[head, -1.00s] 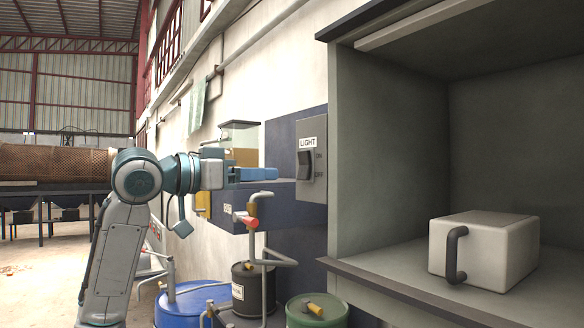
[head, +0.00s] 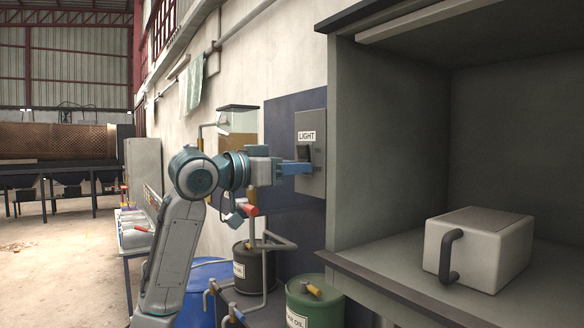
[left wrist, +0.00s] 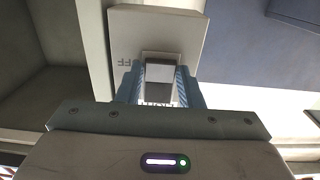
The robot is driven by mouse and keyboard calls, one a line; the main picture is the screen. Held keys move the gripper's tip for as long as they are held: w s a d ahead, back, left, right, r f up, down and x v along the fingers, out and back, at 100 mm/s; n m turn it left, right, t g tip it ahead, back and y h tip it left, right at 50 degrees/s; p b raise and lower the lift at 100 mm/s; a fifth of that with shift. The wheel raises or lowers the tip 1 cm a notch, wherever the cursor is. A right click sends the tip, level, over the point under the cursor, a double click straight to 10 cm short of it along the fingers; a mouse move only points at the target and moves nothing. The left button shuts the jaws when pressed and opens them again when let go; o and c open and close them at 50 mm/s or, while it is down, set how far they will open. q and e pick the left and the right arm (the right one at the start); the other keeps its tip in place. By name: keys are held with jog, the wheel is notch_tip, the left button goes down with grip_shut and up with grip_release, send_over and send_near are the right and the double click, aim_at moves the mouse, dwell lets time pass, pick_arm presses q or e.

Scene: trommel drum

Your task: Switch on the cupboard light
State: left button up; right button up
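The light switch box (head: 311,180) is a grey plate on the wall just left of the cupboard (head: 385,150), under a white LIGHT label (head: 307,136). Its dark rocker (head: 305,152) is partly hidden by my left gripper (head: 297,168), whose blue fingers reach the plate. In the left wrist view, the fingers (left wrist: 160,85) stand apart on either side of the rocker (left wrist: 160,68); I cannot tell whether they touch it. Part of an OFF marking shows on the plate. The lamp strip (head: 425,24) under the cupboard top looks unlit. My right gripper is out of view.
A white box with a dark handle (head: 480,250) stands on the cupboard floor. Below my left arm are a green oil drum (head: 314,306), a black drum (head: 252,268), a blue drum (head: 205,275) and grey pipes (head: 275,245). Open floor lies at far left.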

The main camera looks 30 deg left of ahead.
pick_arm(q)
jog(key=c, duration=0.5)
jog(key=shift+o, duration=0.2)
jog(key=shift+s+r+g+y, duration=0.1)
jog(key=shift+r+g+y, duration=0.25)
jog(key=shift+g, duration=0.65)
jog(key=shift+a, duration=0.1)
jog(key=o, duration=1)
